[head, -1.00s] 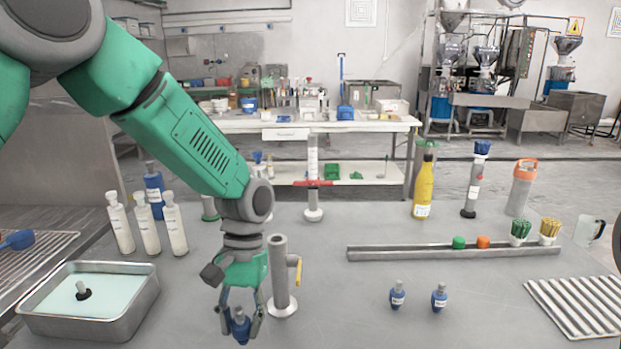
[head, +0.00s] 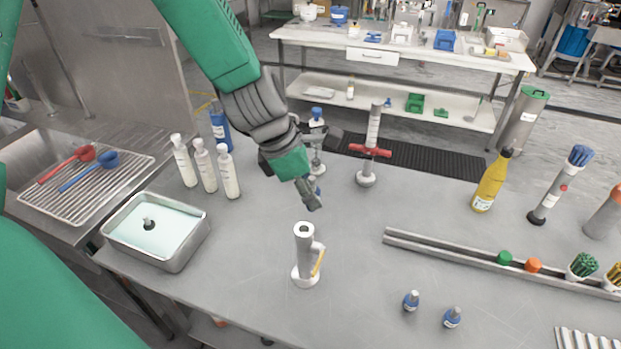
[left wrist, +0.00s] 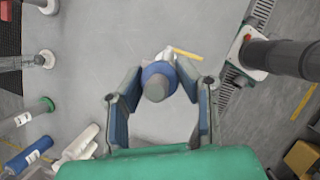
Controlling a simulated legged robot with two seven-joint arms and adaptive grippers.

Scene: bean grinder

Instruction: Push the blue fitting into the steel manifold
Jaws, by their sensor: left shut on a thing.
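The steel manifold (head: 305,250) is an upright grey tube on a round base, with a yellow lever on its right side and an open top. In the head view my left gripper (head: 312,203) is above the table, with its fingertips just beyond and above the tube's top; they look apart from it. In the left wrist view my left gripper (left wrist: 160,75) is shut on the blue fitting (left wrist: 157,88), a grey cylinder with a blue collar. The manifold partly shows behind it. In the head view the held fitting is mostly hidden by the fingers. My right gripper is not in view.
Two blue fittings (head: 411,300) (head: 453,317) stand at the front right. A long metal rail (head: 450,250), a yellow bottle (head: 490,182) and a red-handled column (head: 370,150) stand farther right and back. White bottles (head: 204,165) and a liquid-filled tray (head: 190,248) are at left.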

